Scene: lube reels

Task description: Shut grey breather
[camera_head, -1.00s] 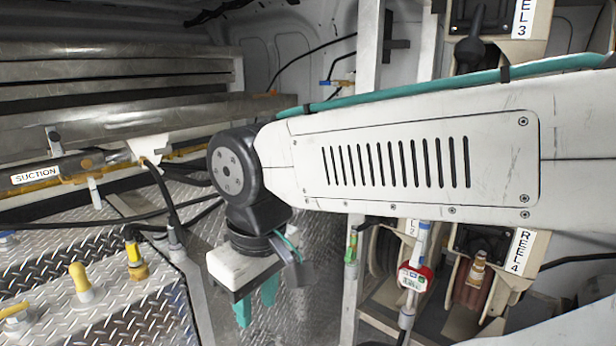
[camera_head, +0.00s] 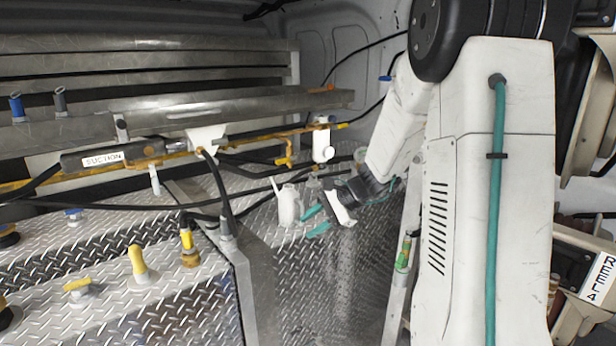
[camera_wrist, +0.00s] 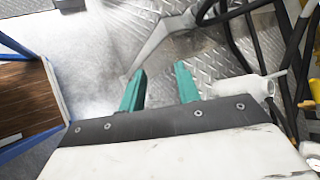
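A grey-topped fitting (camera_head: 60,100), which looks like the grey breather, stands on the metal tank ledge at the upper left of the head view, beside a blue-topped one (camera_head: 17,106). Whether it is open or shut is too small to tell. My gripper (camera_head: 314,220) is far to its right and lower, over the diamond-plate floor area near a white jug. Its teal fingers are apart with nothing between them, as the wrist view (camera_wrist: 160,90) also shows. The breather is not seen in the wrist view.
The white jug (camera_head: 289,205) stands just left of my fingers. A pipe labelled SUCTION (camera_head: 102,160), yellow pipework and black hoses cross between gripper and ledge. Yellow-handled valves (camera_head: 138,262) stand on the diamond plate. Reel 4 (camera_head: 598,280) is at the right.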

